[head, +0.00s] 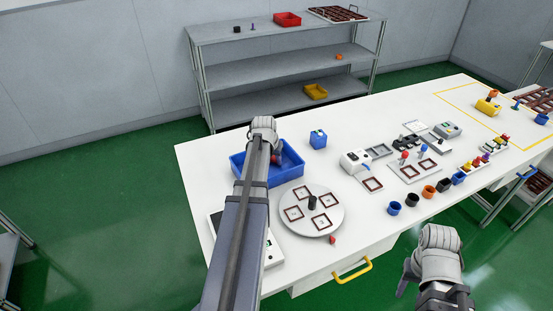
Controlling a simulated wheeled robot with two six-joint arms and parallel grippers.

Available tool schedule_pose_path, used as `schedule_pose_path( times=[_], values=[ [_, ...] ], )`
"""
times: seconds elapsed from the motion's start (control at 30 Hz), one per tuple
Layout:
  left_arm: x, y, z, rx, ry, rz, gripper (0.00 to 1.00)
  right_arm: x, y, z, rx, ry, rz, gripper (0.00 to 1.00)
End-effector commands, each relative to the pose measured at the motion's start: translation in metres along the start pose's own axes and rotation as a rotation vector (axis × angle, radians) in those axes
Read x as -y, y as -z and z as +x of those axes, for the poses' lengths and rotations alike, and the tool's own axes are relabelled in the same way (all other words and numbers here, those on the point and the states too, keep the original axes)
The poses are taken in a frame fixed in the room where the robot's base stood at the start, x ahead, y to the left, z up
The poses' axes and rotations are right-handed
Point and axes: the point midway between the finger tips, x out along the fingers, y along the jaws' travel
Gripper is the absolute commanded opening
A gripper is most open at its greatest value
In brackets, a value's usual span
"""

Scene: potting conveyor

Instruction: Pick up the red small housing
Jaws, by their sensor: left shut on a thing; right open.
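My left arm reaches over the table, and its gripper (273,153) is at the blue bin (266,181). The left gripper is shut on a small dull red part (277,158), which looks like the red small housing. The arm hides most of the part and the fingers. I cannot tell whether the part touches the bin. Another small red piece (333,239) lies on the table by the round plate. My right gripper (420,280) is open and empty, in front of the table's near edge.
A round plate (333,219) with several square frames stands right of my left arm. Several coloured cups (411,200) line the near edge. A grey shelf (285,70) is beyond the table.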

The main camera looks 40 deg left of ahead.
Motion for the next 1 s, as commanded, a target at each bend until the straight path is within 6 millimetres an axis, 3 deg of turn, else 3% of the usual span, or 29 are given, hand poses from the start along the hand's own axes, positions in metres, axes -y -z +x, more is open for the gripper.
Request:
schedule_pose_path(
  times=[0.47, 1.0],
  values=[
    [0.0, 0.004, -0.01, 0.0, 0.0, 0.0, 0.0, -0.001, -0.001, -0.011, 0.0, 0.0, 0.0, 0.5],
    [0.0, 0.033, -0.08, 0.0, 0.0, 0.0, 0.0, -0.008, -0.005, -0.086, 0.0, 0.0, 0.0, 0.5]
  ],
)
